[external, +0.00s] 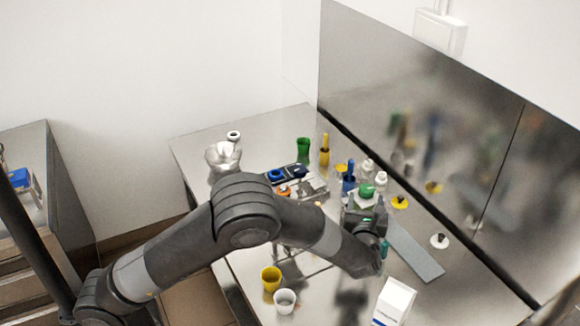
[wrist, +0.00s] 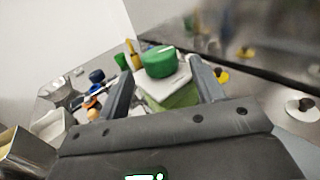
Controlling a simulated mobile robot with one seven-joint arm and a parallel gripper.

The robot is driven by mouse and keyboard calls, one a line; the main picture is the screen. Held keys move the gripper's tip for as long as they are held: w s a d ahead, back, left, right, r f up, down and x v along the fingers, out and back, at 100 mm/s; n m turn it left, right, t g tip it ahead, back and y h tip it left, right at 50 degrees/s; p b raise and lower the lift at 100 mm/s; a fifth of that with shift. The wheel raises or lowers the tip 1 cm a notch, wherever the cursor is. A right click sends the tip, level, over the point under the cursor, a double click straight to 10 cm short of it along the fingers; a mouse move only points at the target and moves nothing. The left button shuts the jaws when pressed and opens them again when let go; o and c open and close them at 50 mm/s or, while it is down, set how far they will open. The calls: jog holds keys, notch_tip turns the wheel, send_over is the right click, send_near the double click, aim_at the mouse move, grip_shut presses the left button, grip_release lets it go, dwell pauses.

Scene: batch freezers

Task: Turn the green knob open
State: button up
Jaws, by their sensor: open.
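The green knob (wrist: 159,61) is a round, flat-topped cap on a white top above a green body in the wrist view. In the external view the green knob (external: 366,190) shows just beyond my gripper (external: 364,208). In the wrist view my gripper (wrist: 161,68) is open, with one finger on each side of the knob and its body. The knob appears between or just beyond the fingertips. I cannot tell whether either finger touches it. The lower part of the green body is hidden by my gripper.
White-capped bottles (external: 381,178) and a blue item (external: 348,184) stand close behind the knob. A yellow cup (external: 271,278), a white cup (external: 285,300) and a white carton (external: 394,302) are nearer. A grey flat strip (external: 415,250) lies at right, before the metal wall (external: 420,130).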

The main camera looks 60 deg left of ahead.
aim_at(366, 195)
jog(key=shift+x, duration=2.2)
jog(key=c, duration=1)
jog(key=shift+o, duration=0.2)
jog(key=shift+n+g+y, duration=0.3)
jog(key=shift+g, duration=0.1)
jog(key=shift+w+n+g+y, duration=0.1)
jog(key=shift+n+g+y, duration=0.5)
jog(key=shift+n+g, duration=0.55)
jog(key=shift+n+g+y, duration=0.6)
jog(key=shift+n+g, duration=0.15)
jog(key=shift+g, duration=0.8)
jog(key=o, duration=1)
jog(key=shift+c, duration=0.2)
